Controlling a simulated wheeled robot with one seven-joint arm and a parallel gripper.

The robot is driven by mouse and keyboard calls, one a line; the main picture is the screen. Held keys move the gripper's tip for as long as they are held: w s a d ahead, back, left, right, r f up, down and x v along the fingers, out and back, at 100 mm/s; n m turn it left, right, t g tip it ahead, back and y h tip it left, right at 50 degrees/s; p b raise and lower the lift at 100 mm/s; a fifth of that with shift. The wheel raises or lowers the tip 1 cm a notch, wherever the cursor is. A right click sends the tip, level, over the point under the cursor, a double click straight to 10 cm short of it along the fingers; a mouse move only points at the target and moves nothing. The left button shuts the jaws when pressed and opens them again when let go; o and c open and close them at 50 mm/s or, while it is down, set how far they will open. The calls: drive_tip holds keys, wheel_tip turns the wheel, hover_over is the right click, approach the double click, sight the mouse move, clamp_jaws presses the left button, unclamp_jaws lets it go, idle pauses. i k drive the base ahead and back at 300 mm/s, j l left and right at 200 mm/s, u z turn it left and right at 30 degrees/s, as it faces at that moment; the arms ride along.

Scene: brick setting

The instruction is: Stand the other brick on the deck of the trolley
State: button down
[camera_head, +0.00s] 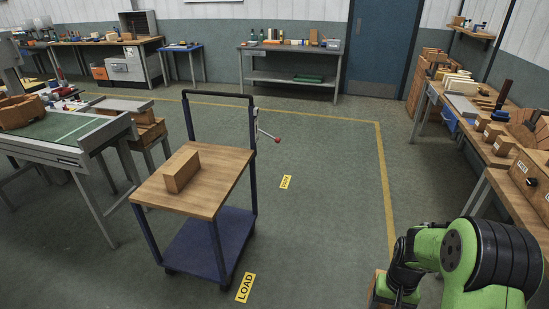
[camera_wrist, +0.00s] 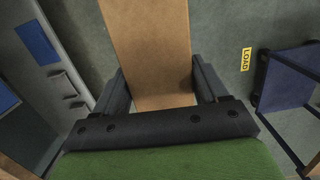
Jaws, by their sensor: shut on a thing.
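The trolley has a wooden deck (camera_head: 222,178), a dark blue frame and a blue lower shelf (camera_head: 208,243). One brown brick (camera_head: 182,170) rests on the left-middle part of the deck. My gripper (camera_wrist: 157,84) is shut on the other brick (camera_wrist: 147,45), a long tan block held between its two black fingers in the wrist view. In the head view, a small part of this brick (camera_head: 376,287) shows at the bottom edge, beside my green and black arm, right of the trolley. The trolley's lower shelf (camera_wrist: 290,77) also shows at the right of the wrist view.
A yellow LOAD label (camera_head: 245,288) lies on the floor by the trolley. A bench with a green top (camera_head: 70,128) stands close to the trolley's left. Wooden benches (camera_head: 480,135) line the right side. The floor between trolley and right benches is clear.

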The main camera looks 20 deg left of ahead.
sight(207, 184)
drive_tip(key=i+j+u, duration=0.1)
drive_tip(key=i+u, duration=0.35)
drive_tip(key=i, duration=0.35)
drive_tip(key=i+l+u, duration=0.2)
drive_tip(key=i+u, duration=0.2)
drive_tip(key=i, duration=0.4)
drive_tip(key=i+l+u, duration=0.1)
drive_tip(key=u, duration=0.35)
drive_tip(key=i+l+u, duration=0.2)
drive_tip(key=u, duration=0.25)
drive_tip(key=i+l+u, duration=0.25)
drive_tip(key=u, duration=0.2)
drive_tip(key=i+l+u, duration=0.15)
drive_tip(key=l+u, duration=0.15)
drive_tip(key=u, duration=0.15)
drive_tip(key=i+l+u, duration=0.1)
drive_tip(key=u, duration=0.35)
drive_tip(key=l+u, duration=0.15)
drive_tip(key=u, duration=0.35)
drive_tip(key=l+u, duration=0.2)
drive_tip(key=u, duration=0.25)
drive_tip(key=l+u, duration=0.15)
drive_tip(key=u, duration=0.3)
drive_tip(key=l+u, duration=0.25)
drive_tip(key=u, duration=0.15)
drive_tip(key=l+u, duration=0.55)
drive_tip(key=u, duration=0.2)
